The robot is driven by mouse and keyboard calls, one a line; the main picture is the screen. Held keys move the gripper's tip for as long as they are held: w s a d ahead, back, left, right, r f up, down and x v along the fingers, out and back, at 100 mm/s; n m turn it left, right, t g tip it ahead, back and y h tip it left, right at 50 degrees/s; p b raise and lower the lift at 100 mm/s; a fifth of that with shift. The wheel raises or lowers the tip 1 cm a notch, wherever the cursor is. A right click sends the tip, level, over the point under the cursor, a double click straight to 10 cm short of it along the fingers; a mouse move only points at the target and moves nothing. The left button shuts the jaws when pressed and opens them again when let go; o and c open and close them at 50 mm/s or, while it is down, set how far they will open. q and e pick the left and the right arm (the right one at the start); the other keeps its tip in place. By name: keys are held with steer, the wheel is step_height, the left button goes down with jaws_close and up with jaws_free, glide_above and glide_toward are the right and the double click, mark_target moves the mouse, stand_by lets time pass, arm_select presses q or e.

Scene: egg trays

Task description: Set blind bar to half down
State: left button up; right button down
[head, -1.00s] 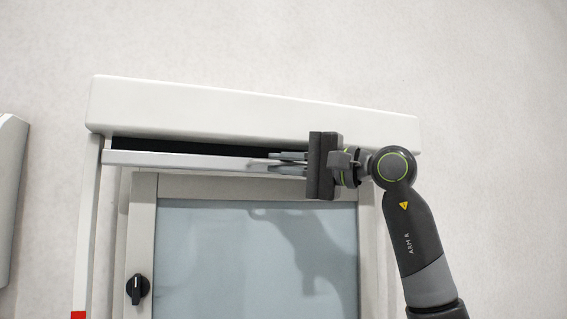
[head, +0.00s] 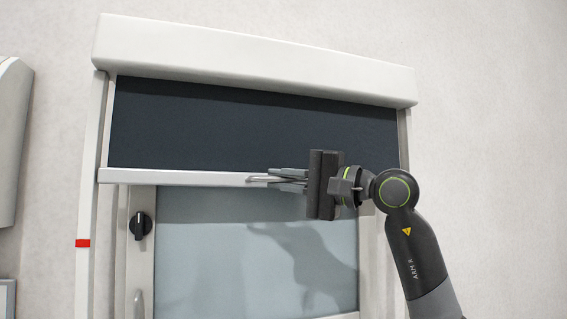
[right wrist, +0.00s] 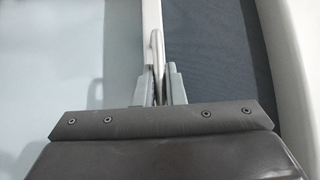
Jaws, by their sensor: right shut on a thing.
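The blind's white bottom bar (head: 190,178) runs across the top of the window in the head view. Dark blue blind fabric (head: 230,125) hangs between it and the white housing (head: 250,62). My right gripper (head: 268,178) is shut on the bar, right of its middle. In the right wrist view the gripper fingers (right wrist: 158,75) close around the bar (right wrist: 151,18), with the fabric (right wrist: 220,60) to the right. A red mark (head: 83,243) sits on the white left side rail, lower than the bar. My left gripper is not in view.
The window pane (head: 215,250) in its pale frame lies below the bar. A black knob (head: 140,225) and a pale handle (head: 138,302) are on the frame's left side. A white wall unit (head: 12,140) stands at the far left.

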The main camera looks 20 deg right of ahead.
step_height(320, 180, down, 11)
steer(key=b, duration=0.5)
steer(key=shift+b, duration=0.35)
steer(key=shift+r, duration=0.1)
steer(key=c, duration=1.8)
jaws_free()
steer(key=b+v, duration=0.6)
steer(key=v, duration=1.1)
steer(key=shift+d, duration=0.15)
